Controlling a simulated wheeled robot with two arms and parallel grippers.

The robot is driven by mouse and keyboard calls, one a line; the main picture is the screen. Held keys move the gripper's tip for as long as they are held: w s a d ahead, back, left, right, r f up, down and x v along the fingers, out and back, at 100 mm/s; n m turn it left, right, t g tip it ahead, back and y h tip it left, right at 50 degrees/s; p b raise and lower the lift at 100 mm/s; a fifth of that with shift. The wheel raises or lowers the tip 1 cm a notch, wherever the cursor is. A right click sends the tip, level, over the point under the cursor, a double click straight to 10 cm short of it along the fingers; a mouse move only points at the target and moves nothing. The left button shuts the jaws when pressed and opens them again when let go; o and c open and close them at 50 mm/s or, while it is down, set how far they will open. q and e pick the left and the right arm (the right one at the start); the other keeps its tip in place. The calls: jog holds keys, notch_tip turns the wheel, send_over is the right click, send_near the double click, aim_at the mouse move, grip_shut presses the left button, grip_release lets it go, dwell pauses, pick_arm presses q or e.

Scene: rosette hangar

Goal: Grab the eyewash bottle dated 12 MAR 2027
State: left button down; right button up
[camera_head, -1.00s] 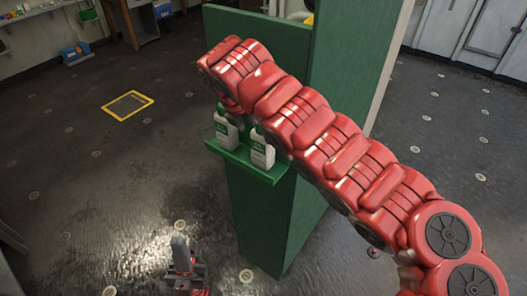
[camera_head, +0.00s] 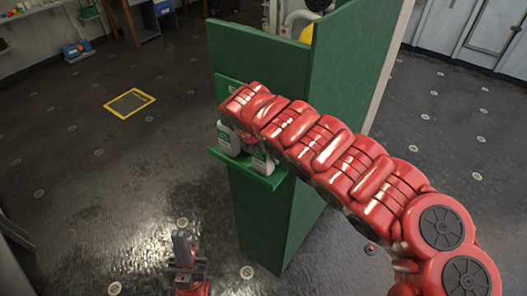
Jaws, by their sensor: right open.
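Two white eyewash bottles with green labels stand on a small green shelf (camera_head: 226,158) on the green panel. The left bottle (camera_head: 229,140) shows its front, its top covered by my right arm. The right bottle (camera_head: 262,160) shows only its lower part under the arm. No date can be read on either. My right gripper (camera_head: 246,134) is at the bottles, mostly hidden under my red arm; it is open, and whether it touches a bottle cannot be seen. My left gripper (camera_head: 184,245) is low over the floor, left of the panel, apart from the bottles; its jaws are unclear.
The green panel (camera_head: 345,90) rises behind and right of the shelf, with a pillar below it. The dark floor to the left is clear around a yellow-edged floor plate (camera_head: 130,103). A workbench and blue items (camera_head: 77,49) stand at the far left.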

grip_shut()
dwell(0.5)
jog(key=shift+r, duration=0.1)
